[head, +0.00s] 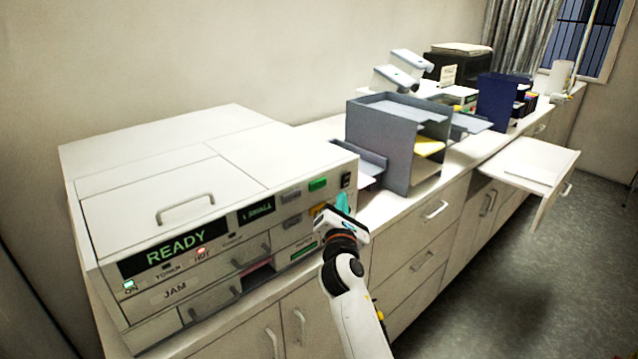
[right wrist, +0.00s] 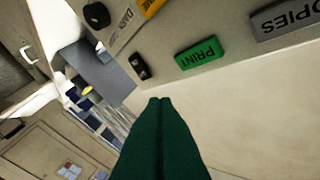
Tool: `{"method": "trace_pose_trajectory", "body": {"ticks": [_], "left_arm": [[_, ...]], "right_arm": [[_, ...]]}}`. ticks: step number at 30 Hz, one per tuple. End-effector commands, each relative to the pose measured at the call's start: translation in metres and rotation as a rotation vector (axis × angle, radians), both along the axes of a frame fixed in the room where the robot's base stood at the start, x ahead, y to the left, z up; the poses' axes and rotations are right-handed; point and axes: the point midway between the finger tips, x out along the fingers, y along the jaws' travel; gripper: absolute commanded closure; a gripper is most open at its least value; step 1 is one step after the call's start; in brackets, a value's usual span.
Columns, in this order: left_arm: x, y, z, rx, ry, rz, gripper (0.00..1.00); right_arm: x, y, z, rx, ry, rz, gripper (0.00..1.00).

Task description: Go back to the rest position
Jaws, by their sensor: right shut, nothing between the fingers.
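My right gripper (head: 340,205) is in front of the right end of a large off-white copier (head: 240,160), close to its button panel. In the right wrist view its green fingers (right wrist: 160,105) are together with nothing between them. A green PRINT button (right wrist: 200,54) and a grey COPIES button (right wrist: 287,20) show beyond the fingertips, which look apart from them. The copier's display reads READY (head: 175,248). My left gripper is in neither view.
The copier stands on a long counter with drawers (head: 420,262). A grey paper sorter (head: 380,140) stands to its right. Farther along are a dark blue box (head: 500,100) and a pulled-out white shelf (head: 525,160). The floor at right (head: 500,270) is clear.

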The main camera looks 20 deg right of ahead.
Motion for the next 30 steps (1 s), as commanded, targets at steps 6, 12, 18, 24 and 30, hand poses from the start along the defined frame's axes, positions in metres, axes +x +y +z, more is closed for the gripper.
{"method": "trace_pose_trajectory", "body": {"ticks": [6, 12, 18, 24, 30], "left_arm": [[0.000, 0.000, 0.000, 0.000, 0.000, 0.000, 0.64], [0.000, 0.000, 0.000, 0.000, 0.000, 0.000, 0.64], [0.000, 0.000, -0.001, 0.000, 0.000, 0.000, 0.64], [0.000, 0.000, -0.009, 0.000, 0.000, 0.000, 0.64], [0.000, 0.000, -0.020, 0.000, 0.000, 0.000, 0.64]], "right_arm": [[0.000, 0.000, 0.000, 0.000, 0.000, 0.000, 1.00], [0.000, 0.000, 0.000, 0.000, 0.000, 0.000, 1.00], [0.001, 0.001, -0.004, 0.007, 0.004, 0.003, 1.00], [0.005, 0.015, -0.085, 0.169, 0.080, 0.077, 1.00], [-0.015, 0.039, -0.234, 0.522, 0.222, 0.140, 1.00]]}}
